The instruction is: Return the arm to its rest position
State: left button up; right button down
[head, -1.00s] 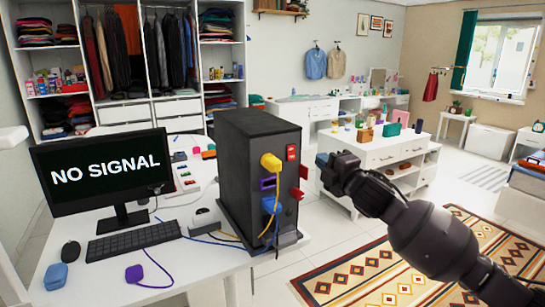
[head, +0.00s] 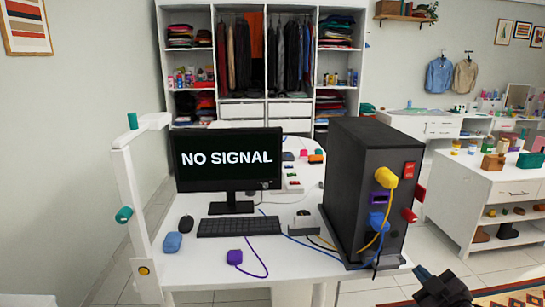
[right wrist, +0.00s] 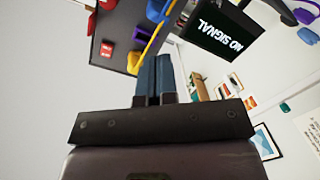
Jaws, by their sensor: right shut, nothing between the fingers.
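My right gripper (head: 440,288) shows at the bottom right edge of the head view, dark and partly cut off by the frame. In the right wrist view its two blue-grey fingers (right wrist: 153,78) are together with nothing between them. It is apart from the black computer tower (head: 345,190), which stands on the white desk with yellow and blue plugs in its side. The tower also shows in the right wrist view (right wrist: 115,25). My left gripper is not in view.
A monitor (head: 228,158) reading NO SIGNAL, a keyboard (head: 240,226) and a mouse (head: 186,223) are on the desk (head: 200,260). A white post (head: 135,205) rises at the desk's left. A white shelf unit (head: 490,195) is at the right. Open floor lies between desk and shelf unit.

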jog(key=s+a+f+m+g+h, duration=0.1)
jog(key=s+a+f+m+g, duration=0.1)
jog(key=s+f, duration=0.9)
jog(key=s+a+f+m+g+h, duration=0.1)
jog(key=s+a+f+m+g, duration=0.2)
jog(key=s+f, duration=0.9)
jog(key=s+a+m, duration=0.1)
jog(key=m, duration=0.1)
jog(key=shift+f+m+g, duration=0.25)
jog(key=shift+m+g, duration=0.05)
jog(key=shift+m, duration=0.1)
